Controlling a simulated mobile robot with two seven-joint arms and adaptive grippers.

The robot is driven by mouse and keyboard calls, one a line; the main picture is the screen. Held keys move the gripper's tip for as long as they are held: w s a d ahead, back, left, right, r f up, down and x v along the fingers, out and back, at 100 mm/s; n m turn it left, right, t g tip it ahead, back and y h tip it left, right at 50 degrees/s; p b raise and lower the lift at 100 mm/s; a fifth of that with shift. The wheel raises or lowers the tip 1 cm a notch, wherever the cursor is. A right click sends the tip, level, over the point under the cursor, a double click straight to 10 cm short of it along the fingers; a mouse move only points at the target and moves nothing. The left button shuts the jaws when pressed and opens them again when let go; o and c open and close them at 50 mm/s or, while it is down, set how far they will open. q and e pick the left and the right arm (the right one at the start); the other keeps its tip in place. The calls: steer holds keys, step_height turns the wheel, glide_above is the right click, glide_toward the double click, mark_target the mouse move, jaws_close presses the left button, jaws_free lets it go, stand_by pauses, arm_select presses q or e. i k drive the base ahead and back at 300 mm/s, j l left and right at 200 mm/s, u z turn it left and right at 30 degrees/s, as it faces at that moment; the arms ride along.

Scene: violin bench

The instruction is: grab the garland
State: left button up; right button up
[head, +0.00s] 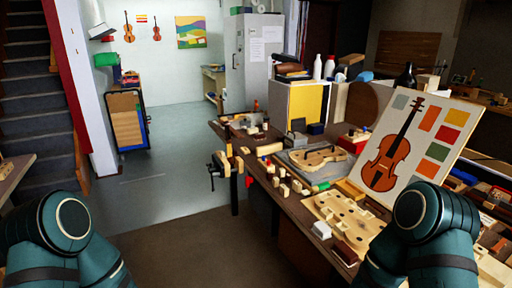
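I cannot make out a garland in the head view. A small striped coloured thing (142,19) hangs on the far wall between two violins, too small to tell what it is. Parts of my two teal arms show at the bottom left and bottom right. Both of my grippers are out of view.
A cluttered workbench (262,190) runs along the right, with a violin body (318,157), wooden blocks and a violin picture board (384,172). A vise (218,168) juts from its left edge. Stairs (38,110) rise at left. The middle floor (165,195) is clear.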

mark_target(313, 161)
steer(key=i+z, duration=0.1)
steer(key=i, duration=0.4)
steer(key=i+j+z, duration=0.15)
steer(key=i, duration=0.35)
